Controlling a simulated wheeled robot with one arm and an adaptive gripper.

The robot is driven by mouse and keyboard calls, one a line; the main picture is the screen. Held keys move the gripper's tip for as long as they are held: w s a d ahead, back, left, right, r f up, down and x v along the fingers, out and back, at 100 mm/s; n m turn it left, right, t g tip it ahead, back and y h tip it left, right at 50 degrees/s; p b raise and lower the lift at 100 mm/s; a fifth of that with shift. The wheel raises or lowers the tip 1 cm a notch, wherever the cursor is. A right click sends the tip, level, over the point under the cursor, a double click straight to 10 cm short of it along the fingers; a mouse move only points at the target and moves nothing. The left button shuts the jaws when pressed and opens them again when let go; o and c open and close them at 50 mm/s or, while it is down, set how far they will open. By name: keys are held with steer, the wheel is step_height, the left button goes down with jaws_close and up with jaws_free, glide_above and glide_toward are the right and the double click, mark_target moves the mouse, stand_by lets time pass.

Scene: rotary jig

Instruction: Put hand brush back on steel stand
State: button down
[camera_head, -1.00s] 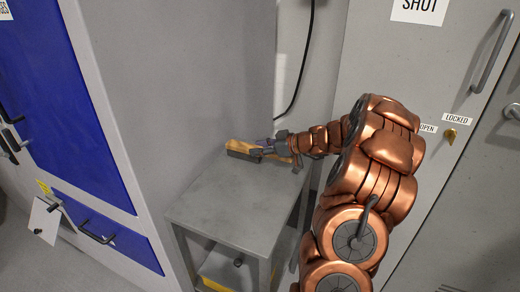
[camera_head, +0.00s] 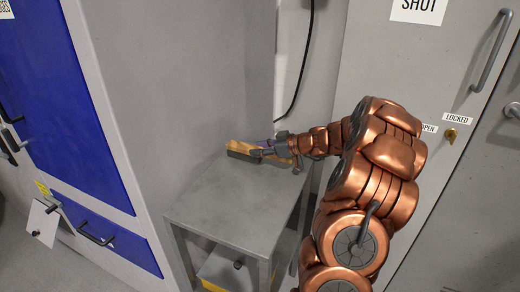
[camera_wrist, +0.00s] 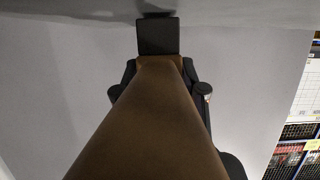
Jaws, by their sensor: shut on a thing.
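The hand brush (camera_head: 238,148) has a yellow-orange wooden body and dark bristles. It is at the far end of the grey steel stand (camera_head: 215,205), bristles down, close against the grey cabinet wall; I cannot tell whether the bristles touch the top. My gripper (camera_head: 265,151) is shut on the brush's handle, at its right part. In the wrist view the brush (camera_wrist: 150,125) fills the middle as a brown shape, with dark gripper parts on both sides of it.
A grey cabinet with blue panels (camera_head: 75,110) stands at the left. A grey door with a handle and lock (camera_head: 450,134) is at the right. A black cable (camera_head: 302,65) hangs behind. The front of the stand's top is clear. A box with yellow (camera_head: 222,272) sits below it.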

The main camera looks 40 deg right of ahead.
mark_target(264, 157)
steer(key=f, duration=0.2)
steer(key=shift+s+a+f, duration=0.25)
steer(key=shift+a+f, duration=0.05)
steer(key=shift+a, duration=0.05)
steer(key=c, duration=0.6)
jaws_free()
steer(key=shift+a+f, duration=0.1)
steer(key=shift+f, duration=0.1)
steer(key=shift+s, duration=0.2)
steer(key=s+d+r, duration=0.2)
steer(key=s+d, duration=0.1)
steer(key=s+d+r, duration=0.2)
steer(key=shift+s+d, duration=0.15)
steer(key=s+r, duration=0.2)
steer(key=shift+s+d+r, duration=0.25)
steer(key=shift+s+r, duration=0.05)
steer(key=shift+s, duration=0.05)
steer(key=shift+s+d+r, duration=0.15)
steer(key=shift+s+d, duration=0.05)
steer(key=shift+d, duration=0.05)
steer(key=shift+s+r, duration=0.2)
steer(key=shift+s, duration=0.05)
steer(key=shift+d, duration=0.1)
